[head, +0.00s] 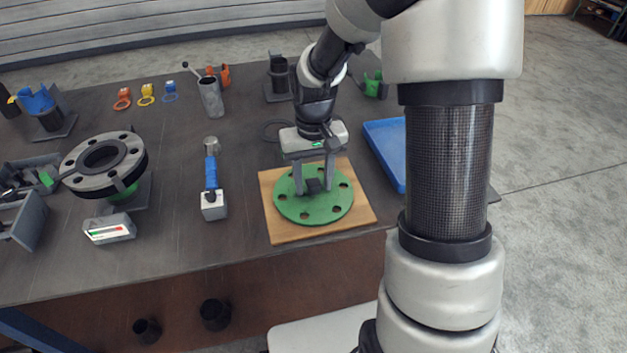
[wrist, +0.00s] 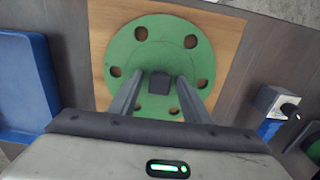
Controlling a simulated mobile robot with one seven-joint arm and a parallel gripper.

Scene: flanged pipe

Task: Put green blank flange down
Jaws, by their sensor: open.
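The green blank flange (head: 333,209) is a round green disc with several bolt holes and a dark block-shaped handle (head: 314,186) at its middle. It lies flat on a square wooden board (head: 290,235) on the table. My gripper (head: 313,190) is above the flange with its two fingers on either side of the handle, open and apart from it. In the wrist view the green flange (wrist: 185,58) rests on the board (wrist: 222,30), and the handle (wrist: 159,88) sits between my fingers (wrist: 158,110). The fingertips' exact height above the disc is hard to tell.
A blue tray (head: 383,150) lies right of the board. A tool with a blue handle (head: 211,172) stands to the left. Farther left are a flanged pipe (head: 104,165) and a small gauge (head: 109,228). A grey cup (head: 211,98) stands behind. Bare table lies between the tool and board.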

